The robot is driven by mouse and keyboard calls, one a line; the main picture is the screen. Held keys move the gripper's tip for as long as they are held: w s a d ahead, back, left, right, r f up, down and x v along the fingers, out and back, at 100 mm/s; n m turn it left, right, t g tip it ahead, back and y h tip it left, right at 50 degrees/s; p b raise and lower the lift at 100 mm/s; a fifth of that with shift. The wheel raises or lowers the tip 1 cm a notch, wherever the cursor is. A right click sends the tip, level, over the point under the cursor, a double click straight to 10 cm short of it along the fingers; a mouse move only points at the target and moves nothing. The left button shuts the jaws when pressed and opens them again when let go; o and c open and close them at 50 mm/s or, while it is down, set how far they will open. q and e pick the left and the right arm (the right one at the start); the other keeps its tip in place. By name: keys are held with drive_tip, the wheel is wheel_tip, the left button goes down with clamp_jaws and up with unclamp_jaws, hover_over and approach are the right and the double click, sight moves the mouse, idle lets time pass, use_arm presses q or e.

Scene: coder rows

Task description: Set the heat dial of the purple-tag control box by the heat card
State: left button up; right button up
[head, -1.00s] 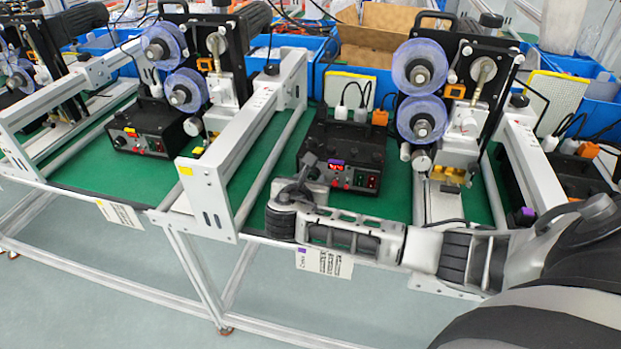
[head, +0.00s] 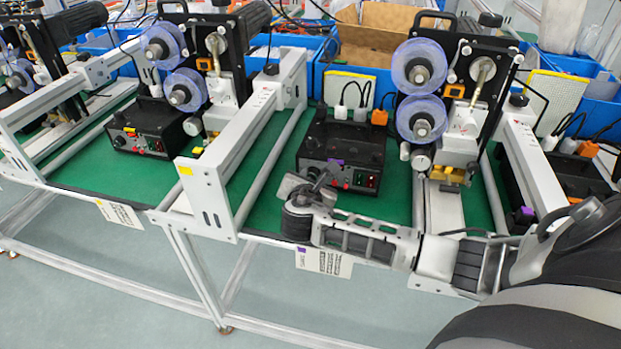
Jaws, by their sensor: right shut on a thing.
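The purple-tag control box (head: 345,140) is black and stands on the green bench top in the middle. Its purple tag (head: 336,162) shows on the front panel, with red and green lights at the right. My right gripper (head: 322,180) reaches in from the right and is shut on the heat dial at the front panel. The fingers hide the dial, so its setting cannot be read. The heat card (head: 323,262) is white with a purple mark and hangs on the bench's front edge; its print is too small to read. My left gripper is not in view.
A coder with blue reels (head: 419,66) stands behind right of the purple-tag box. A grey frame rail (head: 235,135) runs along its left.

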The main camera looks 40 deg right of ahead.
idle(0.3)
drive_tip(key=o, duration=0.7)
drive_tip(key=v, duration=1.6)
drive_tip(key=shift+s+d+f, duration=0.1)
